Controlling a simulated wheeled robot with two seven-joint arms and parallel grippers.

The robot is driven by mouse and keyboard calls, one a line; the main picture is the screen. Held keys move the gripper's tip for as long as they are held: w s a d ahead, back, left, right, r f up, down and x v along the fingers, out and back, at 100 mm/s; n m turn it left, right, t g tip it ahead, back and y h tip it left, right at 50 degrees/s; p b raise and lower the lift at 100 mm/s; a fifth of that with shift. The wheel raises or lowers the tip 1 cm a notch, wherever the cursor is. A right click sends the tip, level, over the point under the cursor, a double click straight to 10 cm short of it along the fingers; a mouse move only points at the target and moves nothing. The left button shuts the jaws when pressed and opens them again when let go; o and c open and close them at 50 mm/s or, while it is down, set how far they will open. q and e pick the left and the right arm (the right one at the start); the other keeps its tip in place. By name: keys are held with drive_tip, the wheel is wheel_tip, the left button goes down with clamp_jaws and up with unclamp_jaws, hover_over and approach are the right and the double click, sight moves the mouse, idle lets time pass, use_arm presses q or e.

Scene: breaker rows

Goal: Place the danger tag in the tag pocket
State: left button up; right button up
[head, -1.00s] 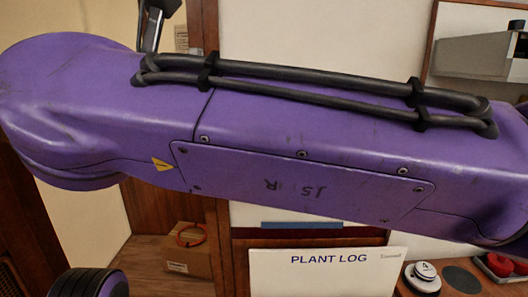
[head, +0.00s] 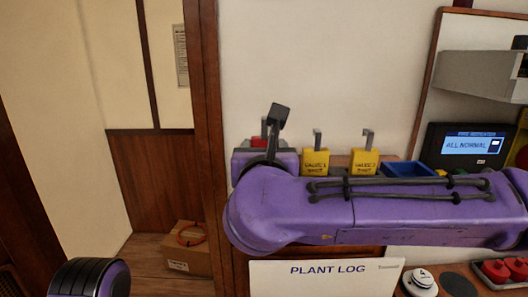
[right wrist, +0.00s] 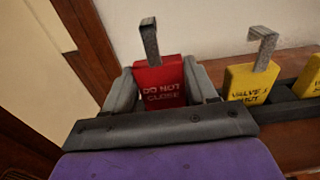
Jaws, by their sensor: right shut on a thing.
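The red danger tag (right wrist: 161,88), lettered DO NOT CLOSE with a grey metal hook on top, stands upright in the right wrist view. My right gripper (right wrist: 160,82) is shut on it, one finger on each side. In the head view only a bit of the tag's red (head: 257,141) shows behind my wrist parts, at the left end of the row of tags. My left gripper is out of view. I cannot make out for sure which thing is the tag pocket.
Two yellow valve tags (head: 315,162) (head: 365,161) stand right of the red one. A blue tray (head: 408,169) and a display reading ALL NORMAL (head: 472,146) are farther right. A PLANT LOG sheet (head: 328,280) is below my arm. A cardboard box (head: 186,250) stands at the lower left.

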drive_tip(key=shift+f, duration=0.7)
drive_tip(key=shift+w+f, duration=0.1)
drive_tip(key=shift+f, duration=0.15)
drive_tip(key=o, duration=1.1)
drive_tip(key=shift+c, duration=0.2)
drive_tip(key=s+b, duration=0.5)
drive_tip(key=s, duration=0.7)
drive_tip(key=shift+r, duration=0.25)
